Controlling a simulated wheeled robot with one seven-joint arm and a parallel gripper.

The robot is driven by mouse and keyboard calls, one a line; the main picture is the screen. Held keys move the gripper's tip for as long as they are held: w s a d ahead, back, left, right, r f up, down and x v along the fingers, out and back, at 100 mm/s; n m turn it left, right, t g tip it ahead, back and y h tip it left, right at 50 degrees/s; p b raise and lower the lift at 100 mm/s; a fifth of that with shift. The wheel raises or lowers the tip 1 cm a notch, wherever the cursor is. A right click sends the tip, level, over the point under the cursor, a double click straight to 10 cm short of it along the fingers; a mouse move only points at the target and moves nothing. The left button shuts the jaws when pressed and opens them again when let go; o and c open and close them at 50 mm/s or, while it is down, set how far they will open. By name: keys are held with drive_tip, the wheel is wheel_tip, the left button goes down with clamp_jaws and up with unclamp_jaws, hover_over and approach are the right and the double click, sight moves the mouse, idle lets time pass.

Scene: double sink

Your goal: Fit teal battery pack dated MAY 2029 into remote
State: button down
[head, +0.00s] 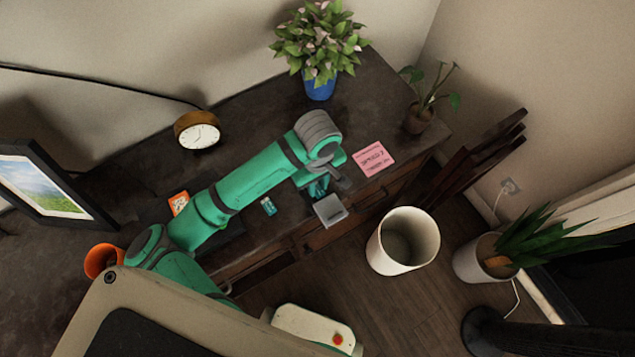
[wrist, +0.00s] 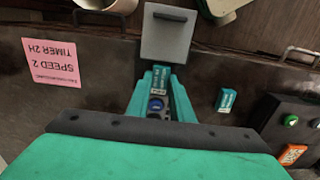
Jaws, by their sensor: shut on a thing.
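My gripper (wrist: 163,82) points down over the desk's front edge; in the head view it is near the gripper fingers (head: 318,188). It is shut on a teal battery pack (wrist: 160,77) with a small pale label, too small to read. A dark piece with a blue round spot (wrist: 157,105) shows between the fingers; I cannot tell whether it is the remote. A grey flat-topped block (wrist: 166,38) with a dark strip is just beyond the fingertips, also in the head view (head: 330,209). A second teal pack (wrist: 227,99) lies apart on the desk, also in the head view (head: 268,206).
A pink note (head: 373,158) lies right of my gripper. An orange labelled item (head: 179,202) and a black box with a green button (wrist: 290,120) are on the other side. A clock (head: 197,131) and blue-potted plant (head: 319,84) stand farther back. A white bin (head: 404,240) stands below.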

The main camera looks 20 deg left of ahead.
sight(317, 188)
drive_tip(key=shift+f, duration=0.35)
drive_tip(key=c, duration=1.5)
unclamp_jaws()
wheel_tip(317, 188, up, 11)
drive_tip(key=shift+f, duration=0.1)
drive_tip(key=shift+f, duration=0.1)
